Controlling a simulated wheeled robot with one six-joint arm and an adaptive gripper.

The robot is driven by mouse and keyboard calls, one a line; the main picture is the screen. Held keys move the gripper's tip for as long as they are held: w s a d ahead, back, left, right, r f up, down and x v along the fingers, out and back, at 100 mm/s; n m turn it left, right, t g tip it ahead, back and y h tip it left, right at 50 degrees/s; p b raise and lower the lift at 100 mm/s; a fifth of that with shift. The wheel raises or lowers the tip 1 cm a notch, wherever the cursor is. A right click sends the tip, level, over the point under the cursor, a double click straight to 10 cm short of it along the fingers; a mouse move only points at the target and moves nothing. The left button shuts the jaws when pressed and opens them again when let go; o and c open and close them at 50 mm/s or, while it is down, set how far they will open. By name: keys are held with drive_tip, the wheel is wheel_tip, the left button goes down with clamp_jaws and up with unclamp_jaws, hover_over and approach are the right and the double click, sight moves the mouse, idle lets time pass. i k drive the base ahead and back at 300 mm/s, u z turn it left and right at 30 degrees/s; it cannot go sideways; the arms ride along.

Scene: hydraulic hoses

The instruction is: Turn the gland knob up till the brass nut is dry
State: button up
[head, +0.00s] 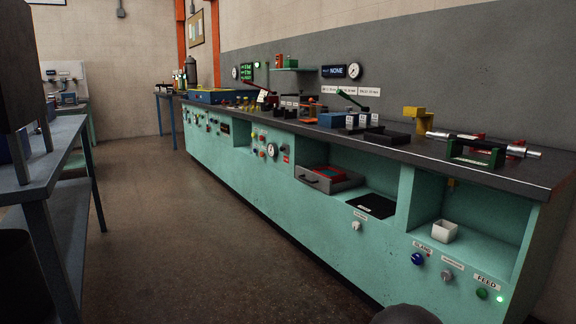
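The gland knob (417,258) is a blue round knob on the teal front panel at the lower right, below a label reading GLAND. A small brass-coloured piece (451,183), perhaps the brass nut, hangs under the worktop in the open bay above. It is too small to tell whether it is wet or dry. A white square cup (444,231) stands on the bay floor below it. My gripper is not in view. A dark rounded shape at the bottom edge may be part of my arm; it is apart from the knob in the picture.
A grey knob (447,275) and a green FEED knob (481,293) with a lit lamp (500,299) sit right of the gland knob. The floor (240,235) before the bench is clear; a blue table (56,153) stands left.

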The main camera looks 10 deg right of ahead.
sight(416, 258)
drive_tip(key=z, duration=1.1)
drive_tip(key=k, duration=0.25)
drive_tip(key=u, duration=0.05)
drive_tip(key=i, duration=0.25)
